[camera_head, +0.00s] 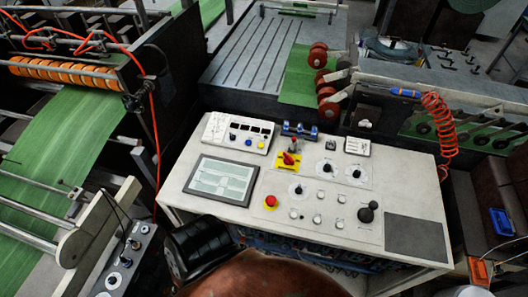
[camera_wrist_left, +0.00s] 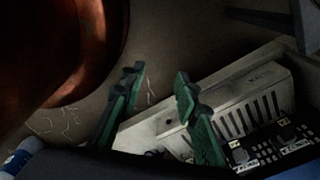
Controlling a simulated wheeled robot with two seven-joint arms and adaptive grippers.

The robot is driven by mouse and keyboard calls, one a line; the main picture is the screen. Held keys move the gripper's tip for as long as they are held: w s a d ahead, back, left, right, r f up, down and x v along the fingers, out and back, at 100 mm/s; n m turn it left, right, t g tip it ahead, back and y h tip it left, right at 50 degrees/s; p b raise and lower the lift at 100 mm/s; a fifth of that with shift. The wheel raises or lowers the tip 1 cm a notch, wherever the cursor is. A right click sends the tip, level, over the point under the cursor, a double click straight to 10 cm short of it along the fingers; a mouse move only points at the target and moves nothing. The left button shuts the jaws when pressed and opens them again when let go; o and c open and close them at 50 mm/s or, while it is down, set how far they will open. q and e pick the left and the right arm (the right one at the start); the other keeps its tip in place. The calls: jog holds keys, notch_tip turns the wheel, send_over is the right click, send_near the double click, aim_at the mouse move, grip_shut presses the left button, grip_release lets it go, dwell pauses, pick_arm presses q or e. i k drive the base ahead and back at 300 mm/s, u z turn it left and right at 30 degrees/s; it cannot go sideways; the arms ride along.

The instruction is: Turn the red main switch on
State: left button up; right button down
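The red main switch (camera_head: 289,159) is a red rotary handle on a yellow plate, in the upper middle of the white control panel (camera_head: 340,256). The handle looks tilted in the head view; its on or off position cannot be read. No gripper fingers show near it there. My left gripper (camera_wrist_left: 160,76) shows in the left wrist view with its two green-padded fingers apart and nothing between them. Behind the fingers is a pale slotted box (camera_wrist_left: 255,103) with dark electrical parts beside it. The switch is not in that view. My right gripper is not visible.
Black knobs (camera_head: 366,214) and small buttons are to the right. A coiled red hose (camera_head: 440,130) hangs at the panel's right. Machinery with green sheet (camera_head: 75,135) stands left.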

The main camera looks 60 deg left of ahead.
aim_at(288, 160)
jog(key=u, duration=2.15)
